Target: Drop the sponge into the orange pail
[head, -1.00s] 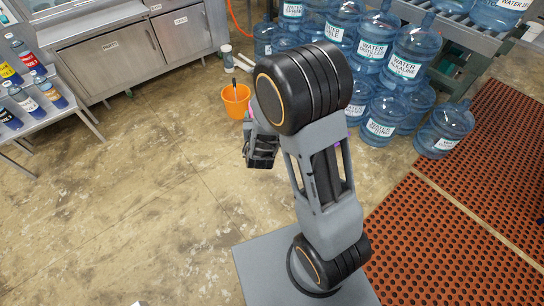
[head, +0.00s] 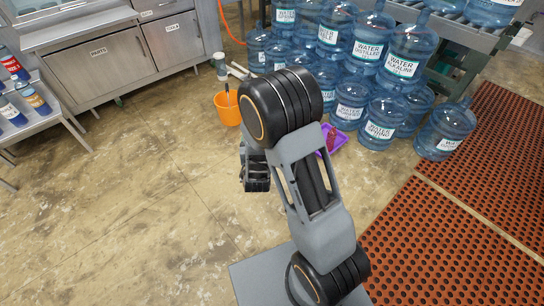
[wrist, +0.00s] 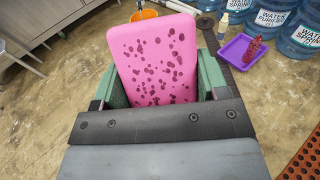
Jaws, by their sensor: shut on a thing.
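The pink sponge (wrist: 157,62) with dark red spots fills the middle of the wrist view. My gripper (wrist: 155,92) is shut on it, with green finger pads at its left and right sides. In the head view my gripper (head: 256,178) hangs over bare floor, in front of the orange pail, and the sponge is hidden there. The orange pail (head: 227,110) stands on the floor with a dark handle sticking out of it. In the wrist view only a bit of the pail's rim (wrist: 138,15) shows beyond the sponge's upper left edge.
Several blue water jugs (head: 380,122) stand on the floor at the back right. A purple tray (head: 337,140) with a red object lies before them. A bottle (head: 220,66) stands behind the pail. Steel cabinets (head: 117,57) line the back left.

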